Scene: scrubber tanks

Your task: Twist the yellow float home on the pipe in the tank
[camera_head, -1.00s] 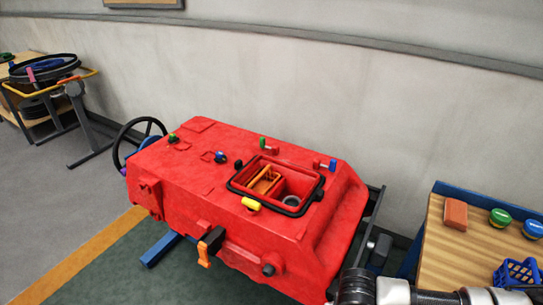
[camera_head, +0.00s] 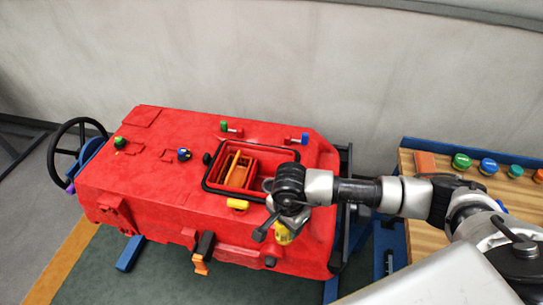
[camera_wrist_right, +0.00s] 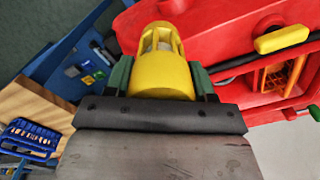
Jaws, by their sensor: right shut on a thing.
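The yellow float (camera_wrist_right: 160,72) is a caged cylinder held between the green-padded jaws of my right gripper (camera_wrist_right: 160,80). In the head view the float (camera_head: 283,234) shows below the wrist, over the front right part of the red tank (camera_head: 150,165), outside the opening. The opening (camera_head: 270,152) has a black rim and an orange basket (camera_head: 238,170) inside at its left. The pipe is hidden behind my right arm in the head view. My left gripper is not in view.
A yellow block (camera_head: 237,204) sits at the opening's front edge. Small knobs stand on the tank's top. A wooden bench (camera_head: 430,240) at right holds a brown block (camera_head: 425,162) and several coloured caps. A black steering wheel (camera_head: 62,150) is at the tank's left end.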

